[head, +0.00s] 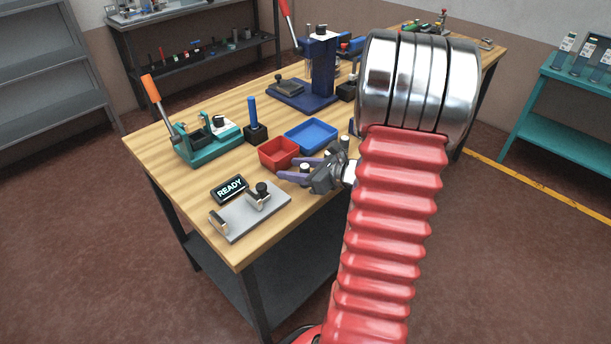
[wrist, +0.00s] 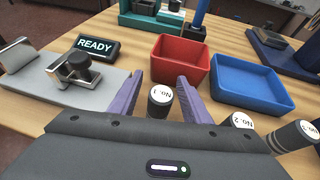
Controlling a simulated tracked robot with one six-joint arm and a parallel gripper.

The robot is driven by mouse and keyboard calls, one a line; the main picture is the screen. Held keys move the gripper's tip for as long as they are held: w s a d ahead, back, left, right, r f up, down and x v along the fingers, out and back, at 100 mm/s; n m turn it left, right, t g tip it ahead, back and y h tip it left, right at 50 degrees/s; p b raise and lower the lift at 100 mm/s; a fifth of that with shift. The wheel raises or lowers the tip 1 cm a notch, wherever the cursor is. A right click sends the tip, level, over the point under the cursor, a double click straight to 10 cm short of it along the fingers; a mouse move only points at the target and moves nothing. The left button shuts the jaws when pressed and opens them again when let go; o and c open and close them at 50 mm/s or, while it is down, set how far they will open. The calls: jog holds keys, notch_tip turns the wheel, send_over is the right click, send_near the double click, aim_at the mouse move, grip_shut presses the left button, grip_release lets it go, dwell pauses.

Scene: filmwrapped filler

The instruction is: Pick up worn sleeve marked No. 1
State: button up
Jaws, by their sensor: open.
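The worn sleeve marked No. 1 (wrist: 160,101) is a short dark cylinder with a white labelled top. In the wrist view it stands upright between the two purple fingers of my gripper (wrist: 160,80), with a visible gap on each side. In the head view my gripper (head: 297,170) is low over the front edge of the wooden bench, and a small white top shows between its fingers. The jaws are open. The sleeve's lower part is hidden behind the gripper body in the wrist view.
Sleeves No. 2 (wrist: 241,121) and No. 3 (wrist: 292,136) stand to the right, close to my gripper. A red tray (wrist: 181,65) and a blue tray (wrist: 251,84) lie beyond. A grey plate fixture (head: 252,209) and a READY display (head: 229,188) are at left.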

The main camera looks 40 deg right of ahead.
jog(key=shift+c, duration=0.4)
grip_shut()
jog(key=shift+r, duration=0.15)
notch_tip(320, 180, up, 10)
dwell(0.7)
dwell(0.4)
